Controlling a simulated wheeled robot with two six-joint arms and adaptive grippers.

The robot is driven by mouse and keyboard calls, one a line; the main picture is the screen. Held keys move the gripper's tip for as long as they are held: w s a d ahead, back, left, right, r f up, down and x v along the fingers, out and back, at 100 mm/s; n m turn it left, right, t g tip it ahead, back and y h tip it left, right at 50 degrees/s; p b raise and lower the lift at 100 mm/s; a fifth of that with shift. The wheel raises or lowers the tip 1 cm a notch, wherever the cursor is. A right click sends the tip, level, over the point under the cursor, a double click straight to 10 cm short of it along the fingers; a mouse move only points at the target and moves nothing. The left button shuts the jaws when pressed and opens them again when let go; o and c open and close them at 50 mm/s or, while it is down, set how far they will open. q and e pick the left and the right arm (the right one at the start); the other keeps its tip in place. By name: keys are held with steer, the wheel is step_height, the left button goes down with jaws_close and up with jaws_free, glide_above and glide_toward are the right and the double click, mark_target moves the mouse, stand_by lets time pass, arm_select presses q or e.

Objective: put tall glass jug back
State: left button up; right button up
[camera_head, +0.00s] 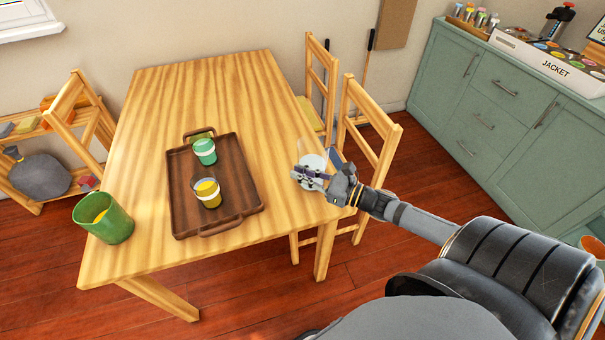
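A clear glass vessel (312,160), which looks like the tall glass jug, is at the right edge of the wooden table (235,100). It is partly hidden by my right gripper (312,172), whose fingers are right at it. I cannot tell whether the fingers are closed on the glass or only around it, nor whether the glass rests on the table. A brown tray (183,190) lies on the table to the left, with a green cup (205,152) and a yellow cup (207,193) on it. My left gripper is out of view.
A green pot (103,219) stands at the table's front left corner. Wooden chairs (372,130) stand along the table's right side. The table's far part is bare.

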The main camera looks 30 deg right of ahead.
steer(key=shift+o, duration=1)
